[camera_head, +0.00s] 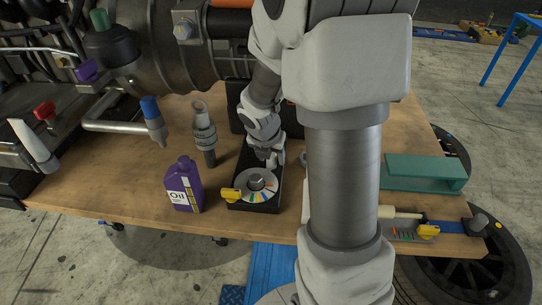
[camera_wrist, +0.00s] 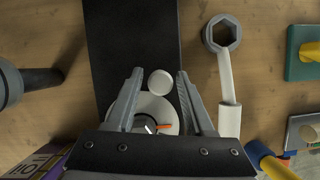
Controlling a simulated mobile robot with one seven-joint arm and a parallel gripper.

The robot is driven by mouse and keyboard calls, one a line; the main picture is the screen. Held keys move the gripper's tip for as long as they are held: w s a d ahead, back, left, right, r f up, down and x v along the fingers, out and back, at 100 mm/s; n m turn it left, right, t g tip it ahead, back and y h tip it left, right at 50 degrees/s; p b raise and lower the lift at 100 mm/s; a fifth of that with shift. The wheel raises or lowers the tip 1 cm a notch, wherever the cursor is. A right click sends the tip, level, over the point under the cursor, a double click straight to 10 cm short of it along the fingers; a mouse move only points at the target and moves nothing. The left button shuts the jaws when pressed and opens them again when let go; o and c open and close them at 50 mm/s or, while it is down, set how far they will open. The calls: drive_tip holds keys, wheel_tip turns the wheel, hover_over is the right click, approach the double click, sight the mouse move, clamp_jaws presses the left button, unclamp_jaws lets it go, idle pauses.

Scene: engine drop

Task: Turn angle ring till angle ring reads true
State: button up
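The angle ring (camera_head: 257,186) is a pale round dial with coloured segments, on a dark block on the workbench. A yellow tab (camera_head: 231,195) sits at its left edge. In the wrist view the ring (camera_wrist: 168,108) shows partly behind my gripper body, with an orange mark and a dark centre. A white round knob (camera_wrist: 160,83) stands at the ring's edge. My gripper (camera_head: 273,157) is over the far side of the ring. In the wrist view its fingers (camera_wrist: 158,73) are spread, one on each side of the knob, with gaps visible. The reading is too small to tell.
A purple oil bottle (camera_head: 183,186) stands left of the dark block. A green box (camera_head: 424,170) is on the bench's right side. The engine (camera_head: 150,45) fills the back left.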

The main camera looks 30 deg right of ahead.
clamp_jaws()
idle(1.2)
